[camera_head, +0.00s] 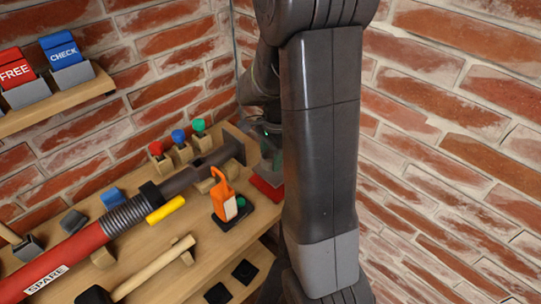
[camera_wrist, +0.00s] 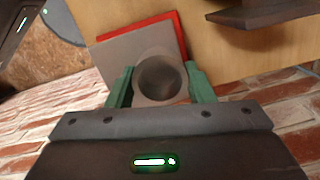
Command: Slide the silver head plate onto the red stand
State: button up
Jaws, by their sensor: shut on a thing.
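The silver head plate (camera_wrist: 115,57) is a flat grey square with a round hollow boss. In the wrist view my gripper (camera_wrist: 160,85) has its green fingers on both sides of the boss, shut on it. The red stand (camera_wrist: 181,36) shows as a thin red border along the plate's far and right edges. The plate overlaps the stand; I cannot tell whether it is fully seated. In the head view the red stand (camera_head: 266,187) lies at the shelf's right end, and my arm hides most of the gripper and plate.
An orange padlock-like thing (camera_head: 228,202) stands on a black base left of the stand. A large red tool marked SPARE (camera_head: 60,262) lies along the wooden shelf (camera_head: 150,245). Red, blue and green knobs (camera_head: 178,136) stand behind. Brick walls close in behind and right.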

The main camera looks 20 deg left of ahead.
jog(key=shift+f, duration=0.2)
jog(key=shift+f+b, duration=0.45)
jog(key=shift+f, duration=0.05)
jog(key=o, duration=1.9)
notch_tip(320, 180, up, 8)
jog(key=p, duration=0.6)
